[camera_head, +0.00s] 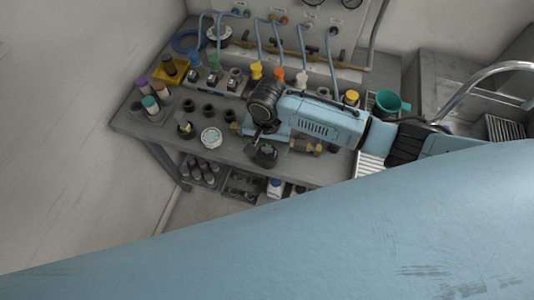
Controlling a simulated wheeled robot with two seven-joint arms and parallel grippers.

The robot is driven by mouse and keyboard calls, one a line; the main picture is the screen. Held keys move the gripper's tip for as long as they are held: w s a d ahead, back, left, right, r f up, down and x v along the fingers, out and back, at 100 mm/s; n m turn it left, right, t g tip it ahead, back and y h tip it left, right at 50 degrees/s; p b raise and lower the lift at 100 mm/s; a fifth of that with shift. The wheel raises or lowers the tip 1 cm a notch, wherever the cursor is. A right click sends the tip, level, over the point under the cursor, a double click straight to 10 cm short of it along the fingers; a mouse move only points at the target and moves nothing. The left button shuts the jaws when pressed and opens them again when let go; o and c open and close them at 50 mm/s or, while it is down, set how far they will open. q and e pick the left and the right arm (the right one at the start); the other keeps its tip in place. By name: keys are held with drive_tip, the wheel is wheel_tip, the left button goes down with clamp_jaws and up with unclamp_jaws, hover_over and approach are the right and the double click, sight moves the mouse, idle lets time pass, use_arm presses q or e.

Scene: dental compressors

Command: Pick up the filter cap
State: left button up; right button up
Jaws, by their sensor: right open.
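My right arm reaches in from the right over the workbench. Its gripper (260,138) points down at the front middle of the bench, and its jaws are open. A dark round cap-like piece (266,157) sits just below the fingertips, at the bench's front edge. It looks like the filter cap, but it is small and dark, and I cannot tell whether the fingers touch it. The gripper and wrist hide part of the bench behind it. My left gripper is not in view.
Blue hoses run down the back panel. A sink with a curved tap (497,67) stands at right. Bins sit below the bench.

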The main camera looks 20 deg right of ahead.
sight(267, 156)
wheel_tip(267, 156, down, 2)
drive_tip(key=shift+f, duration=0.3)
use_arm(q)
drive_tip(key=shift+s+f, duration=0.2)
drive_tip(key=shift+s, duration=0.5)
use_arm(e)
drive_tip(key=c, duration=1.1)
